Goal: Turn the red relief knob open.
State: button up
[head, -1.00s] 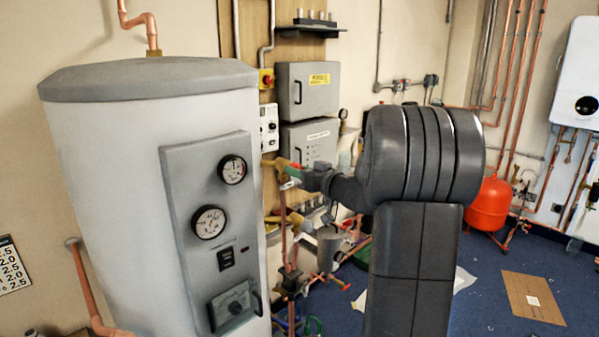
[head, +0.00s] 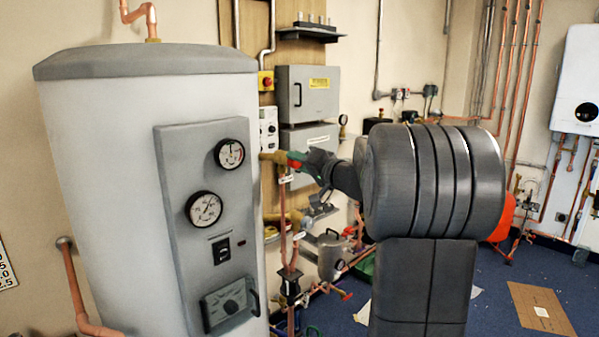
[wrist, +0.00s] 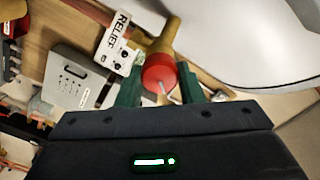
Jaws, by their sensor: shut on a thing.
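The red relief knob (wrist: 158,68) is a round red cap on the end of a brass valve body (wrist: 160,35) in the wrist view. My gripper (wrist: 158,84) has its two green fingers on either side of the knob, shut on it. A thin pale pin shows on the knob's face. In the head view, my gripper (head: 299,163) meets the end of the brass valve (head: 272,157) right of the tank, and only a little red shows there. The knob's turn angle is hard to tell.
A large grey-white tank (head: 105,180) with gauges stands close left of my gripper. Grey boxes (head: 309,92) hang on the wooden board behind. Copper pipes and a small grey vessel (head: 331,258) are below.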

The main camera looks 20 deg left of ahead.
jog(key=shift+m+b, duration=0.5)
jog(key=shift+m, duration=1.4)
jog(key=o, duration=1)
jog(key=shift+d, duration=0.1)
jog(key=b+v, duration=0.3)
jog(key=v, duration=1)
jog(key=shift+d+b, duration=0.3)
jog(key=shift+d, duration=0.05)
jog(key=shift+a, duration=0.1)
jog(key=p+x, duration=0.3)
jog(key=x, duration=1)
jog(key=shift+a, duration=0.35)
